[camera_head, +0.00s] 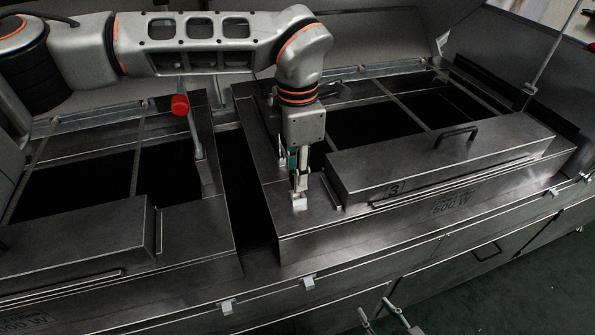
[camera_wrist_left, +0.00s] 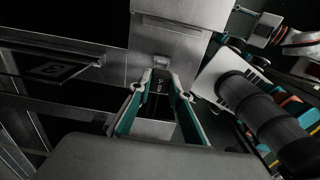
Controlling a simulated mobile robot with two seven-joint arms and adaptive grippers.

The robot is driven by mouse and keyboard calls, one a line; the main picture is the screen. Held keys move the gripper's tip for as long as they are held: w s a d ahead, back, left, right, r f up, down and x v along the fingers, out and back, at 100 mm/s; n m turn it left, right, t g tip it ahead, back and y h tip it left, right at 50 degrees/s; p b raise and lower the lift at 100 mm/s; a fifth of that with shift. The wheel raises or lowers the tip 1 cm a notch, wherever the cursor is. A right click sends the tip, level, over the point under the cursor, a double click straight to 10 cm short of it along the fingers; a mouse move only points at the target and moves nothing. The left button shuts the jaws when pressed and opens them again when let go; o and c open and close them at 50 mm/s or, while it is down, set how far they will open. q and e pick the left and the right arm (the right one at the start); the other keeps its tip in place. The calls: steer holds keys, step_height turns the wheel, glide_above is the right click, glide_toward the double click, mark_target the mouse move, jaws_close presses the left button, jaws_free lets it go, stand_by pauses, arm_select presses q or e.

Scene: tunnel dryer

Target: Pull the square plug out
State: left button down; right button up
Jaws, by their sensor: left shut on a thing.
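The square plug (camera_head: 299,203) shows in the head view as a small pale block at the front left corner of the metal housing marked 3. My left gripper (camera_head: 299,187) points down at it and is shut on it, with the fingertips covering part of it. In the wrist view my left gripper (camera_wrist_left: 160,82) shows teal-lined fingers, with a dark strip with pale marks between them. A small grey block (camera_wrist_left: 162,62) shows just past the fingertips. I cannot tell whether the plug is still seated. My right gripper (camera_head: 376,308) is at the bottom edge of the head view, empty, fingertips apart.
A raised cover (camera_head: 440,160) with a black handle (camera_head: 456,134) stands right of the plug. A red-knobbed lever (camera_head: 181,105) rises to the left. A dark gap (camera_head: 245,190) runs between the two housings. Green floor (camera_head: 540,285) is at the lower right.

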arm_select(q)
steer(key=shift+r, duration=0.1)
steer(key=shift+r+p, duration=1.45)
steer(key=shift+r, duration=0.75)
steer(key=shift+s+f, duration=0.1)
